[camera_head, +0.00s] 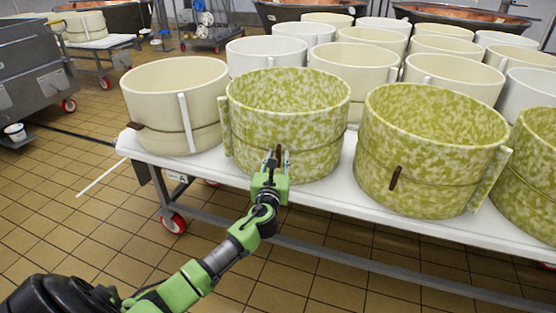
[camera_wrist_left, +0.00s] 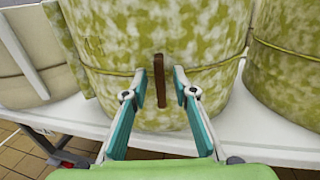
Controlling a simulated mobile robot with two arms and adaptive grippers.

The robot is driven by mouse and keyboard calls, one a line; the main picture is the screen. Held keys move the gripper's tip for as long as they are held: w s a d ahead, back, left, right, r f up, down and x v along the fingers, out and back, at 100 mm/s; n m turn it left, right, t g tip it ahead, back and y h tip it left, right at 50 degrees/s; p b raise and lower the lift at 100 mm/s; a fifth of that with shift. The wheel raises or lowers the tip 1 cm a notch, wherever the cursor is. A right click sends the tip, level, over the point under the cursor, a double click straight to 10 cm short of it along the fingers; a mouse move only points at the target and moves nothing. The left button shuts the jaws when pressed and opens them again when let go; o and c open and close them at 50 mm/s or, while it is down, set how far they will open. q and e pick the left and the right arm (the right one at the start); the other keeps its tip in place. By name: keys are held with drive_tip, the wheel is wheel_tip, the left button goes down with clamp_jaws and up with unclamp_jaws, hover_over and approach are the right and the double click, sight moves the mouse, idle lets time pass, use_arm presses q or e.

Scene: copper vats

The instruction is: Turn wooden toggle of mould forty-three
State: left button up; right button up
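A green mottled round mould (camera_head: 288,110) stands upright at the front of the white table; it fills the middle of the left wrist view (camera_wrist_left: 205,35). Its brown wooden toggle (camera_wrist_left: 159,80) hangs upright on the front wall. My left gripper (camera_head: 278,160) is at this toggle. In the left wrist view its two fingertips (camera_wrist_left: 160,88) stand apart, one on each side of the toggle, with a gap to it on both sides. A faint mark shows on the mould wall, but I cannot read a number. My right gripper is not in view.
A second green mottled mould (camera_head: 428,140), with its own tilted toggle (camera_head: 396,178), stands to the right. A cream mould (camera_head: 165,108) stands to the left. Several pale moulds fill the white wheeled table (camera_head: 330,196) behind. The tiled floor (camera_head: 95,215) at left front is clear.

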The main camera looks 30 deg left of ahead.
use_arm(q)
drive_tip(key=shift+w+a, duration=0.1)
drive_tip(key=shift+w, duration=0.1)
clamp_jaws()
